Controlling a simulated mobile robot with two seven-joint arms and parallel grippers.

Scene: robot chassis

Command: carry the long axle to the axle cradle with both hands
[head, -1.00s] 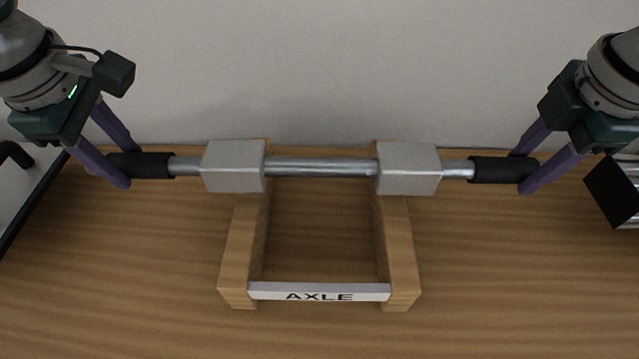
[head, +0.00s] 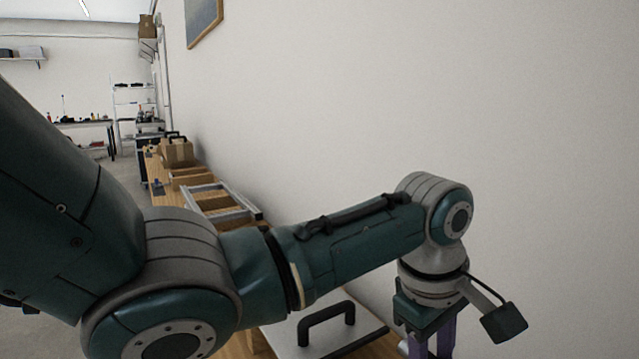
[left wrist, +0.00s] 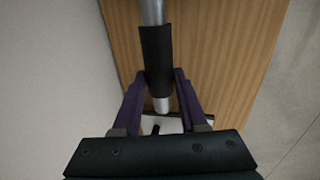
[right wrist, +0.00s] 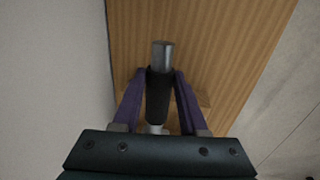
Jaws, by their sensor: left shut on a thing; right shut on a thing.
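The long axle shows in the left wrist view as a bright metal rod (left wrist: 152,12) with a black grip sleeve (left wrist: 156,55). My left gripper (left wrist: 163,76) is shut on this sleeve. In the right wrist view the axle's other black sleeve (right wrist: 159,98) and a bare metal end (right wrist: 162,55) show. My right gripper (right wrist: 163,72) is shut on that sleeve. In the head view only the upper part of my left gripper (head: 433,345) shows at the bottom edge. The axle and the labelled cradle are outside the head view, so I cannot tell how the axle sits on the cradle.
A pale panel with a black handle (head: 327,323) lies near my left arm. A grey-framed tray (head: 222,203) and a cardboard box (head: 177,152) stand further along the bench by the wall. Shelves (head: 134,103) stand at the far end. Open floor lies left of the bench.

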